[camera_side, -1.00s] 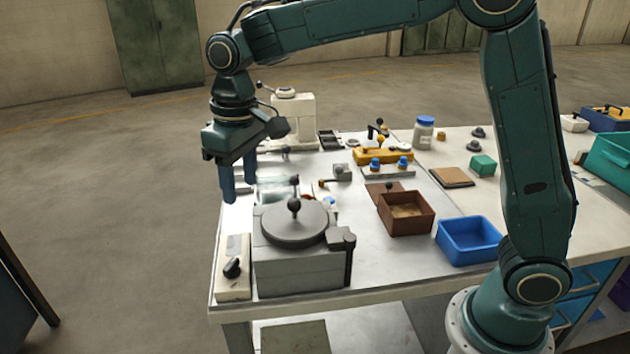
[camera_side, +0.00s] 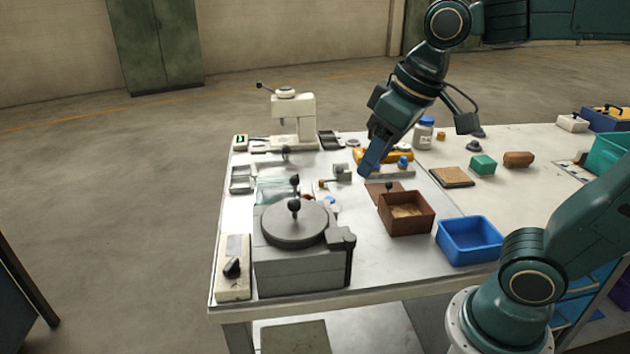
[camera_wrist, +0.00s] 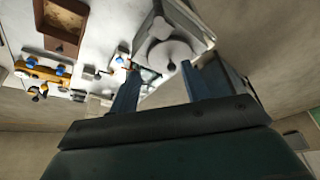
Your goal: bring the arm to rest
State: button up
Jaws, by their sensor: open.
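The grey furnace (camera_side: 302,262), with a round lid and black knob, stands at the table's front left. The furnace also shows beyond the fingers in the wrist view (camera_wrist: 190,22).
A brown box (camera_side: 406,222) and a blue tray (camera_side: 470,250) stand right of the furnace. A white press (camera_side: 293,118) stands at the back left. A yellow rack, partly hidden by my gripper, and a jar (camera_side: 424,135) are behind. A control box (camera_side: 234,270) sits front left.

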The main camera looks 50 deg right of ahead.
jog(key=s+d+f+t, duration=0.1)
jog(key=s+d+f, duration=0.1)
jog(key=s, duration=0.5)
jog(key=shift+f+m, duration=0.4)
jog(key=shift+f, duration=0.05)
jog(key=shift+r, duration=0.1)
